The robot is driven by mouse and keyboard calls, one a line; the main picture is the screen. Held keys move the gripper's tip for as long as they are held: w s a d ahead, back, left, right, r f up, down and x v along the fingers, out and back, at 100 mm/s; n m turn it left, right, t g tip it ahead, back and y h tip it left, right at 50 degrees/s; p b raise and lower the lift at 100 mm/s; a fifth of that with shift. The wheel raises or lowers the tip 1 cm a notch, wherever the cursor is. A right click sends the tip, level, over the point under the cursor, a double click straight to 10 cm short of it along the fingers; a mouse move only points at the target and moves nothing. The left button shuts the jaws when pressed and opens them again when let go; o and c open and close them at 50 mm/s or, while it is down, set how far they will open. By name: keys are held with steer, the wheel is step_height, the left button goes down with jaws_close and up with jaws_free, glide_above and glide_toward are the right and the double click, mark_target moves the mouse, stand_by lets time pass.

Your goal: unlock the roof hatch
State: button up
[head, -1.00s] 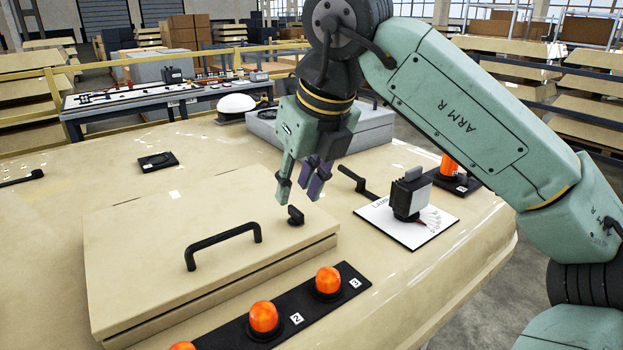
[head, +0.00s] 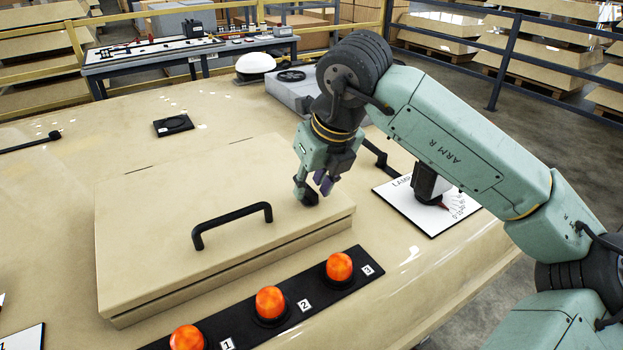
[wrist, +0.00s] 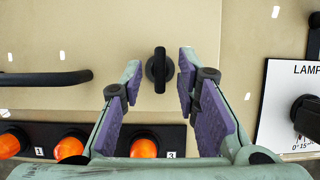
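The roof hatch (head: 160,210) is a raised beige panel with a black bar handle (head: 232,222). A small black turn latch (wrist: 160,69) stands near the hatch's right edge. In the wrist view its grip lies along the up-down direction of the picture. My gripper (wrist: 157,80) is open, with one purple-padded finger on each side of the latch and a visible gap to both. In the head view my gripper (head: 315,192) is low over the latch, whose top is mostly hidden behind the fingers.
Orange lamps (head: 270,302) stand on a black strip along the hatch's near side. A white lamp dial plate (head: 405,207) with a black knob is to the right, partly behind my arm. A grey box (head: 295,88) stands behind. Free roof surface lies left of the hatch.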

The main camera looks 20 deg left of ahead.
steer(key=shift+w+a+f, duration=0.1)
steer(key=shift+a+f, duration=0.05)
steer(key=shift+f, duration=0.25)
steer(key=shift+c, duration=0.3)
jaws_close()
